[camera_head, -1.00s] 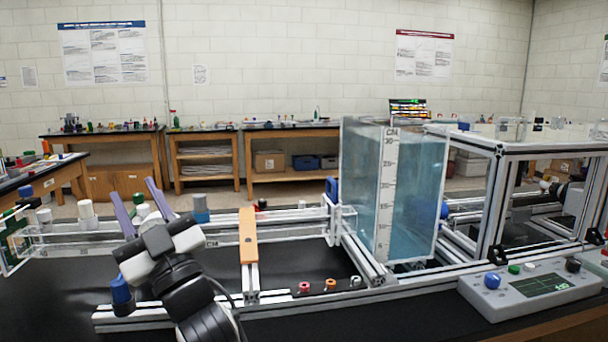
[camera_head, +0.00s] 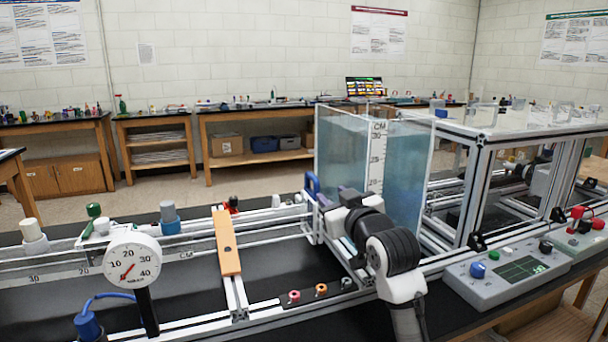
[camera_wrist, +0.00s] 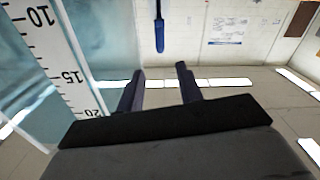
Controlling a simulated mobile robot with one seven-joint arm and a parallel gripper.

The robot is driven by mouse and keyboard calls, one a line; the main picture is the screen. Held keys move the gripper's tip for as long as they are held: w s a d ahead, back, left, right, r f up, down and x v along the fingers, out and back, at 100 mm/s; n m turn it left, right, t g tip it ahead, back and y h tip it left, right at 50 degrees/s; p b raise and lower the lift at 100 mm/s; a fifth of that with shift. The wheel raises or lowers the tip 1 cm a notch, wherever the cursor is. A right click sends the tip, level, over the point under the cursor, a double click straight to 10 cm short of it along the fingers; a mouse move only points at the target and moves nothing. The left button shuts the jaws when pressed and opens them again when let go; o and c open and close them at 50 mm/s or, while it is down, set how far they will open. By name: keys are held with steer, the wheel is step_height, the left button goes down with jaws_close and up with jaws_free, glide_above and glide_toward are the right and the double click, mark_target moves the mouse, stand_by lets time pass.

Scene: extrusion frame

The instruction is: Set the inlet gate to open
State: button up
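A blue handle (camera_head: 312,186) stands at the left side of the clear water tank (camera_head: 405,165), where the channel meets it; I take it to be the inlet gate's handle. A blue handle also shows at the top of the wrist view (camera_wrist: 159,35), beyond the fingertips and roughly in line with the gap between them. My gripper (camera_head: 333,196) is beside the tank's near left edge, close to the handle and to its right in the head view. In the wrist view its two dark fingers (camera_wrist: 160,78) are apart with nothing between them. My wrist hides the tank's lower part.
A CM scale (camera_head: 377,155) runs up the tank. A round dial gauge (camera_head: 132,262) and an orange bar (camera_head: 227,243) are on the channel to the left. A control box (camera_head: 520,275) with knobs stands at the right. Small coloured knobs (camera_head: 321,290) line the front rail.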

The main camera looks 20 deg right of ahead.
mark_target(317, 181)
steer(key=w+p, duration=0.1)
steer(key=w, duration=0.3)
steer(key=w+p, duration=0.1)
steer(key=w, duration=0.3)
steer(key=w+p, duration=0.2)
steer(key=w, duration=0.2)
steer(key=shift+a+r, duration=0.1)
steer(key=shift+a, duration=0.15)
steer(key=shift+w, duration=0.6)
jaws_close()
